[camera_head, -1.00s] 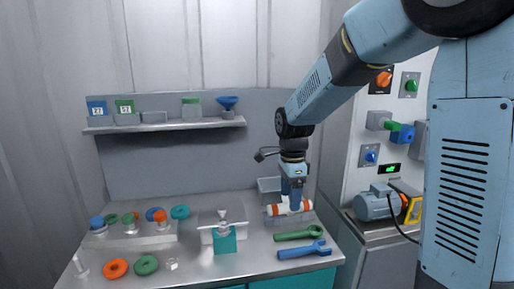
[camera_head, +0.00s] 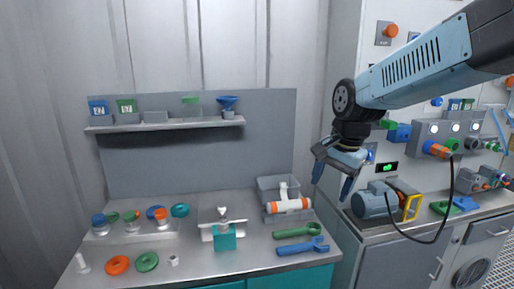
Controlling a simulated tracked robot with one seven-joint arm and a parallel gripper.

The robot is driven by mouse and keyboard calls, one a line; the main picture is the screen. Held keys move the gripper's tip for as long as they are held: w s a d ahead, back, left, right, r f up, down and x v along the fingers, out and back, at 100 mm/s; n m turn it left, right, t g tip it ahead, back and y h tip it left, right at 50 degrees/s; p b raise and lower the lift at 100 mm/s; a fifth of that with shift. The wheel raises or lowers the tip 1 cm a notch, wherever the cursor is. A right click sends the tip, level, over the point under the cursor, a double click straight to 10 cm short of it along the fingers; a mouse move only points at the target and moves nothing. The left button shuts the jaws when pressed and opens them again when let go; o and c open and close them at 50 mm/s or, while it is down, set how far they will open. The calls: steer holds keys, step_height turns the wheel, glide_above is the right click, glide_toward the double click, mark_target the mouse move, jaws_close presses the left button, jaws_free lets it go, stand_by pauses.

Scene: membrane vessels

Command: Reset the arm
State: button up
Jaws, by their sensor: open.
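My arm reaches in from the upper right. My gripper (camera_head: 334,184) is open and empty, with its fingers pointing down. It hangs in the air to the right of the bench's right end, in front of the wall panel's edge. A white vessel with orange end bands (camera_head: 289,205) lies at the front of a grey bin (camera_head: 279,183) on the bench, clear of the gripper.
A teal stand (camera_head: 224,238) is mid-bench. A blue motor (camera_head: 375,203) with a yellow frame stands close right of my gripper. A shelf (camera_head: 165,123) holds bins. The air above the bench is clear.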

steer(key=s+d+r+n+t, duration=0.1)
steer(key=s+d+r+n, duration=0.1)
steer(key=s, duration=0.4)
steer(key=s+d+r+n+t+h, duration=0.1)
steer(key=s+d+n+t, duration=0.1)
steer(key=s+d+n, duration=0.2)
steer(key=s+n, duration=0.2)
steer(key=shift+s+r+n, duration=0.3)
steer(key=shift+s+r, duration=0.05)
steer(key=shift+s, duration=0.05)
steer(key=shift+c, duration=0.5)
